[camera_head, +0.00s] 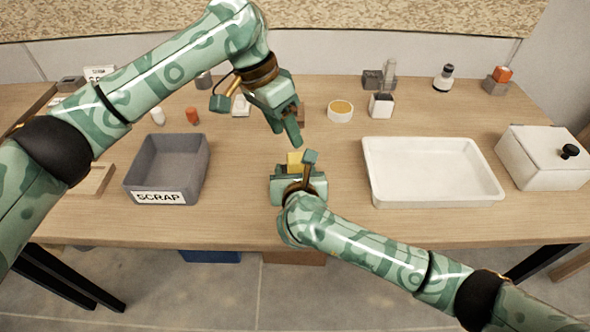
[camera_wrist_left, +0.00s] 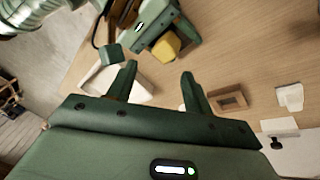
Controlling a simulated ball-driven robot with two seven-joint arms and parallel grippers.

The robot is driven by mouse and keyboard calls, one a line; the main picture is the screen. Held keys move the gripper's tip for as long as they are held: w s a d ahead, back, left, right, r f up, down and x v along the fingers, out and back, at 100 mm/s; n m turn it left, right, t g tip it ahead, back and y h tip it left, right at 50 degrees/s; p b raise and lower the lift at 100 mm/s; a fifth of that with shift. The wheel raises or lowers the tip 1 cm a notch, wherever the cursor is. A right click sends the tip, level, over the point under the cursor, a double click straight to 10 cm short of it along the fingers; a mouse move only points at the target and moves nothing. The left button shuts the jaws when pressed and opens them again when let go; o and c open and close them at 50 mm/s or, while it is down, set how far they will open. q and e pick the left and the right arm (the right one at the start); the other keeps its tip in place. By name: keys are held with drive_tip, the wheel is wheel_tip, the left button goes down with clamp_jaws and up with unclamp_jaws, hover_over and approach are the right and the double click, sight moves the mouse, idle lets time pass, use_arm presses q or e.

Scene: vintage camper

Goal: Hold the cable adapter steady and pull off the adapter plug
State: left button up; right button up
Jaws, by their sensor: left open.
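A yellow block (camera_head: 295,161), likely the cable adapter, sits at the jaws of my right gripper (camera_head: 297,174), low over the table's front middle. The block also shows in the left wrist view (camera_wrist_left: 165,46), against the green jaws, which appear closed on it. I cannot make out a separate adapter plug; the right gripper hides part of the block. My left gripper (camera_head: 287,130) is open and empty, above and behind the block, with its fingers angled down. In the left wrist view its two fingers (camera_wrist_left: 159,72) are spread apart, with the block beyond their tips.
A grey SCRAP bin (camera_head: 164,197) stands left, and a white tray (camera_head: 433,196) right. A white lidded box (camera_head: 545,165) is at the far right. A small bowl (camera_head: 340,112) and several small items line the back. The table is bare between bin and right gripper.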

sight(296, 157)
use_arm(q)
drive_tip(key=n, duration=0.1)
drive_tip(key=d+n+y, duration=0.1)
drive_tip(key=n, duration=0.3)
drive_tip(key=shift+d+f+y, duration=0.2)
drive_tip(key=shift+d+y, duration=0.15)
drive_tip(key=shift+y, duration=0.05)
drive_tip(key=n, duration=0.2)
drive_tip(key=shift+d+f+n+y, duration=0.1)
drive_tip(key=shift+d+n+y, duration=0.05)
drive_tip(key=shift+n+y, duration=0.15)
drive_tip(key=n, duration=0.2)
drive_tip(key=n+y, duration=0.1)
drive_tip(key=shift+w+d+f+n, duration=0.1)
drive_tip(key=shift+d+n, duration=0.05)
drive_tip(key=shift+n, duration=0.25)
drive_tip(key=shift+f, duration=4)
drive_tip(key=c, duration=1.1)
drive_tip(key=shift+o, duration=0.2)
drive_tip(key=shift+r, duration=0.15)
